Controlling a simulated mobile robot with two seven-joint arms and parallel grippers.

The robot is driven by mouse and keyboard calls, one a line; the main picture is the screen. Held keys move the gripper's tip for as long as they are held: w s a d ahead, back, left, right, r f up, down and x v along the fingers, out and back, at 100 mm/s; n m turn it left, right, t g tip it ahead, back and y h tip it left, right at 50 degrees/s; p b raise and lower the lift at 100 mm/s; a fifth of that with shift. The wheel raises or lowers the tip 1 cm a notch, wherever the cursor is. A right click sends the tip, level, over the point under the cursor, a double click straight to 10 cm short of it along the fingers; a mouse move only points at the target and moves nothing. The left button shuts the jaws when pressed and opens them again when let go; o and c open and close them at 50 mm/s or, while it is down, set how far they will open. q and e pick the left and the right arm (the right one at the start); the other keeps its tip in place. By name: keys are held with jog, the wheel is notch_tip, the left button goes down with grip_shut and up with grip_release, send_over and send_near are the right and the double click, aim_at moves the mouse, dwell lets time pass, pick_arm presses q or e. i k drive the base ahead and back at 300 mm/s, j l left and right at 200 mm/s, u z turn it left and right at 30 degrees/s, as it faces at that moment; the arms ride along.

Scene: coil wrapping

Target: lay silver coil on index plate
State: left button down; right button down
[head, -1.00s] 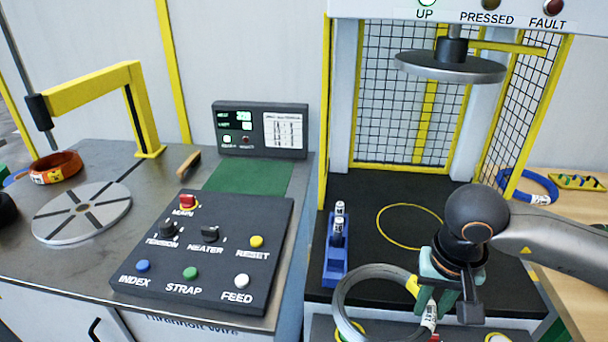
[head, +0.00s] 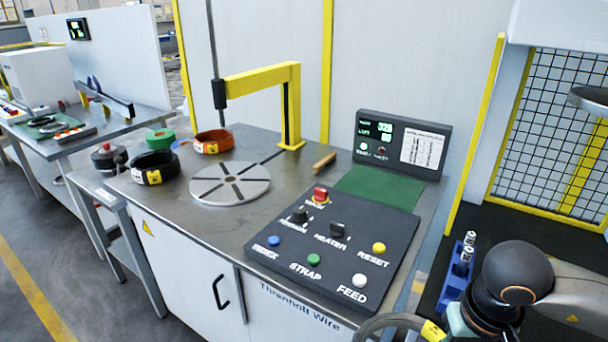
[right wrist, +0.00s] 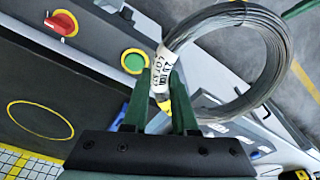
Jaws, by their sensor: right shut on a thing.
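The silver coil (right wrist: 244,62) is a ring of grey wire with a white printed label. In the right wrist view my right gripper (right wrist: 165,100) is shut on it at the label and holds it off any surface. In the head view only part of the coil (head: 385,326) shows at the bottom edge, beside my right arm. The index plate (head: 230,184) is a round grey disc with dark radial slots on the steel bench, empty on top. It stands well to the left of the coil. My left gripper is not in view.
A black coil (head: 154,170) and an orange coil (head: 212,142) lie near the plate. A yellow arm (head: 262,80) rises behind it. The control panel (head: 335,245) with buttons lies between the plate and my right arm. A blue rack (head: 458,270) stands at right.

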aim_at(231, 180)
jog(key=i+j+u, duration=0.2)
jog(key=u, duration=0.2)
jog(key=i+j+u, duration=0.15)
jog(key=u, duration=0.3)
jog(key=i+j+u, duration=0.2)
jog(key=i, duration=0.9)
jog(key=l, duration=0.1)
